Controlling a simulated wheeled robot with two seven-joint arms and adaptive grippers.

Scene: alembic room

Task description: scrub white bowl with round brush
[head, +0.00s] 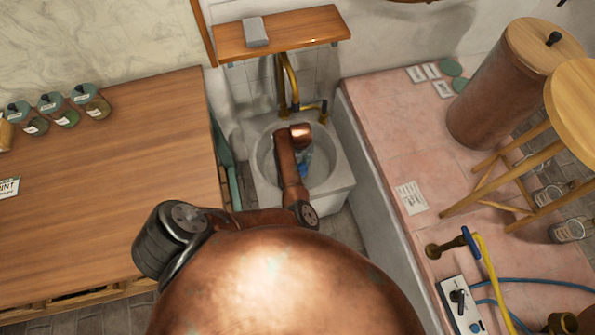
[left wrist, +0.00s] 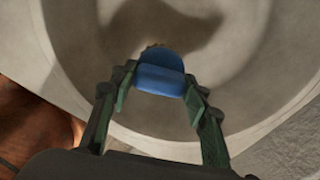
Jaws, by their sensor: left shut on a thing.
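The only white bowl-like thing I see is the pale, round basin (head: 325,163) of the sink; its worn inner wall fills much of the left wrist view (left wrist: 230,45). My left gripper (left wrist: 160,84) is shut on a blue brush (left wrist: 158,72), with a green-padded finger on each side of it. The brush's far end shows a small brown edge close to the basin's inside; I cannot tell whether it touches. In the head view my copper forearm reaches over the basin and hides most of the gripper. My right gripper is not in view.
A brass tap (head: 290,80) stands behind the basin, below a wooden shelf (head: 285,36) with a grey block (head: 255,31). A wooden table (head: 110,190) with several jars is at left. A pink tiled ledge (head: 400,130) borders the right, with a copper drum (head: 495,95) and stool (head: 575,95).

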